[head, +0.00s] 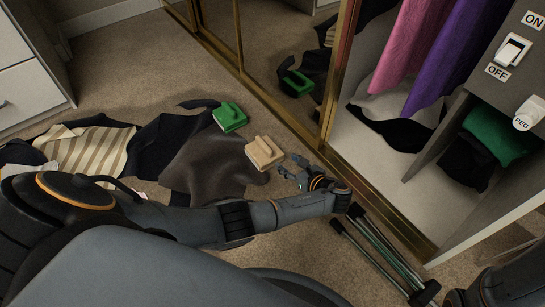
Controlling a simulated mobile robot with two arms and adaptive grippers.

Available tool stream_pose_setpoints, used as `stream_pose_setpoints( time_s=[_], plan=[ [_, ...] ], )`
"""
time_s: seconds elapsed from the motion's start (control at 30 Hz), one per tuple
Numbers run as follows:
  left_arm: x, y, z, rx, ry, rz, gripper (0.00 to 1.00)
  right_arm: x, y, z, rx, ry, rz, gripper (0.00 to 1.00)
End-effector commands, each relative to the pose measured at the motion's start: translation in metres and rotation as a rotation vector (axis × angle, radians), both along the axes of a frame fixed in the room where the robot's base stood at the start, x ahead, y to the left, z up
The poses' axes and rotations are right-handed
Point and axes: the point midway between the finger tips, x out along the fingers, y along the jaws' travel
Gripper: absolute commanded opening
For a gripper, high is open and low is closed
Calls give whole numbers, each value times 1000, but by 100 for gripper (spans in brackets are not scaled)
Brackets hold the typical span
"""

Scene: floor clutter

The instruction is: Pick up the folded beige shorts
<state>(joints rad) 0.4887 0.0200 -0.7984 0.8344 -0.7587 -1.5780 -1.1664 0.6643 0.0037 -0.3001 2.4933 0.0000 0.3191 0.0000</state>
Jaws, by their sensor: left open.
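The folded beige shorts (264,152) are a small beige block-like bundle with a raised strip on top. They lie at the right edge of a dark grey-brown cloth on the carpet. My left gripper (288,166) is open and empty just to the right of the shorts, close to them. Its fingers point left toward them, and I see a small gap between. Part of an arm of mine shows at the bottom right, but my right gripper is not in view.
A similar green bundle (229,117) lies behind the shorts. Dark clothes and a striped cloth (88,146) spread leftward. A gold-framed mirror door (270,50) stands behind. Long thin poles (378,248) lie at the right. Carpet is clear toward the back left.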

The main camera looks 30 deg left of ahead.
Motion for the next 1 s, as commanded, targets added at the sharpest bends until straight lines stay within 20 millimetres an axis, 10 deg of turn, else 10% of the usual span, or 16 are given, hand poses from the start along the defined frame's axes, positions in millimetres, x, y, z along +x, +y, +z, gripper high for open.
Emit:
stream_pose_setpoints(
  time_s=[1.0],
  plan=[
    [49,111,-49,5,-2,2,49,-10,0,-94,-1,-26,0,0]
  ],
)
